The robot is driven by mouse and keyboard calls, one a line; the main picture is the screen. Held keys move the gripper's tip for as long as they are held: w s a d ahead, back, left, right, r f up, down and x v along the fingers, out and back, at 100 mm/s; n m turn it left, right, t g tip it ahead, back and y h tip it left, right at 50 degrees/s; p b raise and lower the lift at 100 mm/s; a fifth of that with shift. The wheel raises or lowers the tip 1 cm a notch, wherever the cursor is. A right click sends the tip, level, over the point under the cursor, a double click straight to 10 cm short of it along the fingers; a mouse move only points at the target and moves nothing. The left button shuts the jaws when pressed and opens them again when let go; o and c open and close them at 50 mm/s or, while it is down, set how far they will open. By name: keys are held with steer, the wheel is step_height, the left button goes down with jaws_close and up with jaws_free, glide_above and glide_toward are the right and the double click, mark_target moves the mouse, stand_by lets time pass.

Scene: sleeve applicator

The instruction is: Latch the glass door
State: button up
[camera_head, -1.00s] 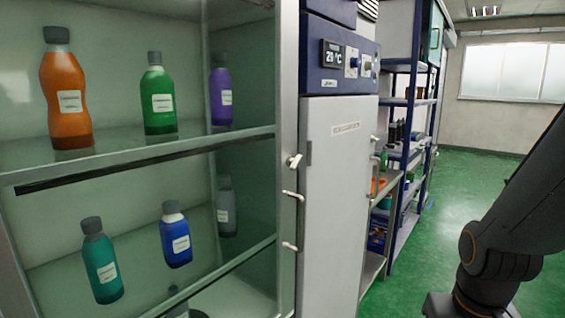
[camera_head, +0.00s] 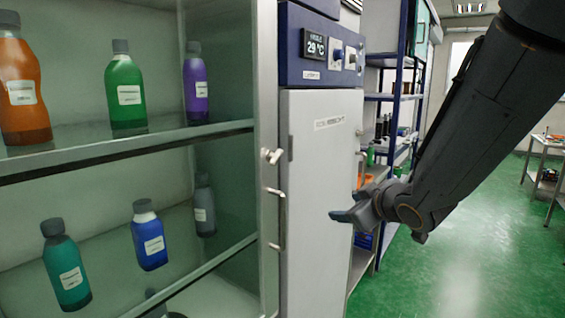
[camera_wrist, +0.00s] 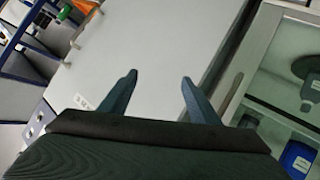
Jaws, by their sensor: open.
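The glass-fronted cabinet fills the left of the head view, with bottles showing behind the pane. Its glass door's upright frame (camera_head: 266,95) stands beside the white fridge-like unit. A small pale latch knob (camera_head: 271,156) sits on this frame. A pale bar handle (camera_head: 280,218) is below it. The door looks shut or nearly so; I cannot tell whether it is latched. My gripper (camera_head: 338,216) is open and empty, in front of the white unit, right of the handle and lower than the knob. In the wrist view my two fingers (camera_wrist: 160,88) are apart over the white panel.
The white unit (camera_head: 318,200) has a blue control panel (camera_head: 315,45) reading 29 °C. Blue-framed shelving (camera_head: 398,100) stands behind it. A small table (camera_head: 548,165) is at the far right. The green floor (camera_head: 470,265) is open on the right.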

steer(key=a+r+n+t+y, duration=0.1)
steer(key=a+r+n+y, duration=0.4)
steer(key=r, duration=0.2)
steer(key=n+g+y, duration=0.2)
steer(key=n+y, duration=0.3)
steer(key=y, duration=0.1)
glide_toward(279, 158)
steer(key=w+a, duration=0.1)
steer(key=p+x, duration=0.1)
steer(key=x, duration=0.6)
steer(key=shift+w+a, duration=0.1)
steer(key=shift+a, duration=0.05)
steer(key=c, duration=1.1)
steer(key=shift+o, duration=0.2)
